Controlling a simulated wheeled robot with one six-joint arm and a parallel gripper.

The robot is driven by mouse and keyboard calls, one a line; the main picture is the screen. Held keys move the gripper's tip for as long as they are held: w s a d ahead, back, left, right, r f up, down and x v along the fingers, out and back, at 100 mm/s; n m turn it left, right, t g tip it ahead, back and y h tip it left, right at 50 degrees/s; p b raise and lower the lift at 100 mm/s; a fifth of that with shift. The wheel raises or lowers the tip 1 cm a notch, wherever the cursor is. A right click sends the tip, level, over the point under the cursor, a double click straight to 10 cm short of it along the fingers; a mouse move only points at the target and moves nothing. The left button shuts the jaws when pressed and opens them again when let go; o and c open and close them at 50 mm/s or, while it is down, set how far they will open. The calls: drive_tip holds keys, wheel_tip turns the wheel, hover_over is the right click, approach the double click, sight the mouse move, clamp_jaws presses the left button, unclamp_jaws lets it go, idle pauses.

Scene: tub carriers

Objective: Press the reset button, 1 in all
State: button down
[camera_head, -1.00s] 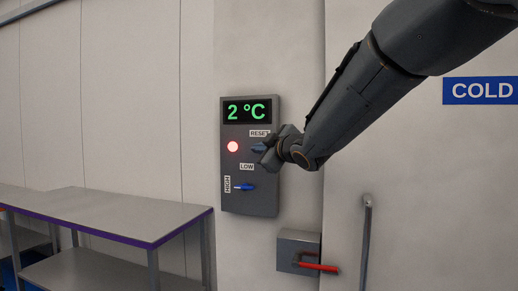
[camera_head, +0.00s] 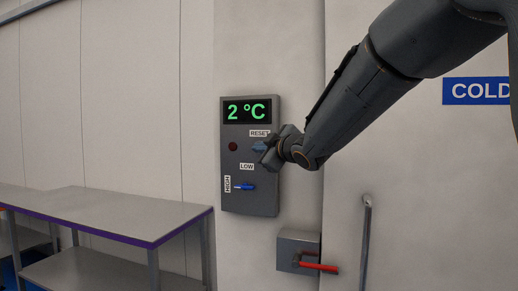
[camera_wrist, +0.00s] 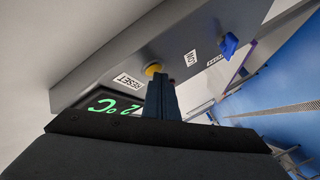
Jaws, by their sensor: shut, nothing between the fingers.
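The grey control panel (camera_head: 249,205) on the wall has a green "2 °C" display (camera_head: 246,111), a dark red lamp (camera_head: 233,147) and a RESET label (camera_head: 259,133). The yellow reset button (camera_wrist: 152,69) shows in the wrist view beside its RESET label; in the head view my gripper hides it. My gripper (camera_head: 259,148) is shut and empty, its fingertips at the button. In the wrist view my fingers (camera_wrist: 160,78) overlap the button's edge; I cannot tell how far it is pushed in. The lamp is unlit.
A blue lever (camera_head: 244,187) with LOW and HIGH labels sits lower on the panel. Below right is a grey box (camera_head: 298,243) with a red handle (camera_head: 318,267). A steel table (camera_head: 110,212) stands at left. A blue COLD sign (camera_head: 480,91) hangs at right.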

idle(0.5)
drive_tip(key=shift+s+a+b, duration=0.25)
drive_tip(key=shift+s+b, duration=0.1)
drive_tip(key=shift+s, duration=0.35)
drive_tip(key=shift+s, duration=0.1)
drive_tip(key=shift+s+a+b, duration=0.3)
drive_tip(key=shift+s+b, duration=0.05)
drive_tip(key=shift+s, duration=0.4)
drive_tip(key=shift+s+a+b, duration=0.25)
drive_tip(key=shift+s+b, duration=0.1)
drive_tip(key=shift+s, duration=0.45)
drive_tip(key=shift+s+a+b, duration=0.3)
drive_tip(key=shift+s+b, duration=0.05)
drive_tip(key=shift+s, duration=0.4)
